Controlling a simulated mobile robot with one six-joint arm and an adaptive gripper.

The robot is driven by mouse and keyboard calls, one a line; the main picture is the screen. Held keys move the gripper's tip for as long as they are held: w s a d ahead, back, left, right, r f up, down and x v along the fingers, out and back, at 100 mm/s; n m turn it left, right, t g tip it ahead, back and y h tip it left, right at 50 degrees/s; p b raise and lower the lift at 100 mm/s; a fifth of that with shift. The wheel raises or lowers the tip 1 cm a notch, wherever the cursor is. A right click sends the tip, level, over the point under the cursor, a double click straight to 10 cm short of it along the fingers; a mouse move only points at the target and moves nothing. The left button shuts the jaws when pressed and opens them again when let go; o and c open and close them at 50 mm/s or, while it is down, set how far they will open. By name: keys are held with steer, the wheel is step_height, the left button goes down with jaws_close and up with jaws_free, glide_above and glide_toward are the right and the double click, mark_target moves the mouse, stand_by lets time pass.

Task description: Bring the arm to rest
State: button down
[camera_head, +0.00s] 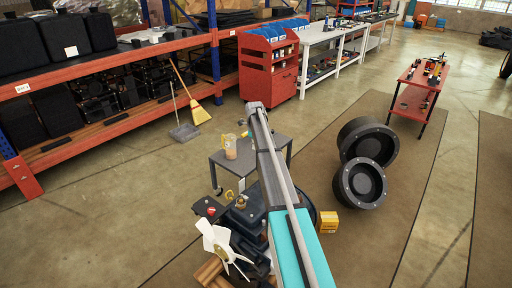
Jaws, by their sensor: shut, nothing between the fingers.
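My gripper is not in view in the head view, so its fingers and what is near them cannot be seen. A long grey and teal beam (268,160) runs from the bottom centre up to a rounded grey end. I cannot tell whether it is a link of my arm. It hides part of what lies behind it.
A small grey table (226,162) carries a yellowish jug (230,147). Below it are an engine (246,216), a white fan (222,244) and a yellow box (328,222). Two black wheels (361,184) stand right. A red cart (413,82) is farther back.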

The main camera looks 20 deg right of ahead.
stand_by(0.4)
steer(key=s+a+r+n+p, duration=0.2)
steer(key=s+a+n, duration=0.6)
steer(key=s, duration=0.5)
steer(key=s+a+r+n+p, duration=0.2)
steer(key=s+a+n, duration=0.7)
steer(key=s+n, duration=0.3)
steer(key=s+a+r+n+p, duration=0.2)
steer(key=s+a+n, duration=0.6)
steer(key=s, duration=0.6)
steer(key=n, duration=0.2)
steer(key=shift+s+a+r+n+p, duration=0.3)
steer(key=shift+a, duration=0.1)
